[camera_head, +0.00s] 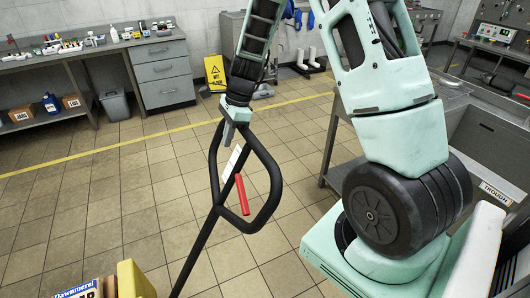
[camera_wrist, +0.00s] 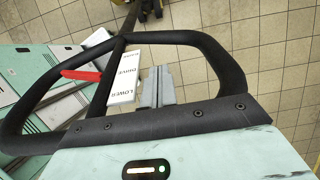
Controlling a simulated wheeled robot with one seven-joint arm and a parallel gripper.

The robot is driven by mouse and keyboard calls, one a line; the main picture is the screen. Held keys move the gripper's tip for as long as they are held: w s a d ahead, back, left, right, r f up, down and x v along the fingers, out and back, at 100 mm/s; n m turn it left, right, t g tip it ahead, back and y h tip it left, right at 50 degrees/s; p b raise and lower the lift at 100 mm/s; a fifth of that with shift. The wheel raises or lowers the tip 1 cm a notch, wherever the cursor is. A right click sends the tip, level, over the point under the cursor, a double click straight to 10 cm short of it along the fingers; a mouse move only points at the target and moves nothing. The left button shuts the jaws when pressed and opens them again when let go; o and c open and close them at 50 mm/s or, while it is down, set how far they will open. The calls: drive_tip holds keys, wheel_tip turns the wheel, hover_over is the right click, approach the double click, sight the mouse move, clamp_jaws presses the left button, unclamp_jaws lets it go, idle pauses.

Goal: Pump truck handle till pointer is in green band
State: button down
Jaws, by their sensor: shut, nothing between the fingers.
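The truck handle (camera_head: 272,185) is a black loop on a long dark shaft that slants down to the lower left. It carries a red lever (camera_head: 242,194) and a white label. In the wrist view the handle loop (camera_wrist: 222,58) spreads across the frame, with the red lever (camera_wrist: 82,75) at left and the label (camera_wrist: 125,78) reading LOWER and DRIVE. My gripper (camera_head: 227,135) is at the top of the loop. Its grey fingers (camera_wrist: 158,88) are shut and empty, and overlap the loop's opening beside the label. Contact with the loop cannot be told. I cannot make out a pointer or green band.
A yellow object (camera_head: 134,280) and a printed box (camera_head: 82,291) are at the lower left. A steel trough bench (camera_head: 490,150) stands at right. A workbench with drawers (camera_head: 162,72) and a yellow floor sign (camera_head: 215,72) are at the back. Tiled floor left of the handle is clear.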

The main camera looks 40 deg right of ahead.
drive_tip(key=s+d+f+y+b, duration=0.1)
drive_tip(key=s+d+f+b, duration=0.2)
drive_tip(key=d, duration=0.8)
wheel_tip(320, 180, down, 4)
drive_tip(key=b, duration=0.2)
drive_tip(key=shift+s+f+b, duration=0.25)
drive_tip(key=shift+b, duration=0.05)
drive_tip(key=w+a+r+h+p, duration=0.1)
drive_tip(key=w+a+r+p, duration=0.1)
drive_tip(key=a+r+p, duration=0.4)
drive_tip(key=w+a+r+p, duration=0.3)
drive_tip(key=a+r, duration=0.1)
drive_tip(key=a, duration=0.4)
drive_tip(key=w+a+r+h+p, duration=0.15)
drive_tip(key=w+a+p, duration=0.3)
drive_tip(key=a, duration=0.75)
drive_tip(key=w+a+r+g+h+p, duration=0.1)
drive_tip(key=w+a+r+p, duration=0.3)
drive_tip(key=a, duration=0.8)
drive_tip(key=w+a+r+h+p, duration=0.1)
drive_tip(key=w+a+p, duration=0.3)
drive_tip(key=a, duration=0.9)
wheel_tip(320, 180, up, 14)
drive_tip(key=s+p, duration=0.1)
drive_tip(key=p, duration=0.4)
drive_tip(key=shift+p, duration=0.3)
drive_tip(key=shift+d, duration=0.1)
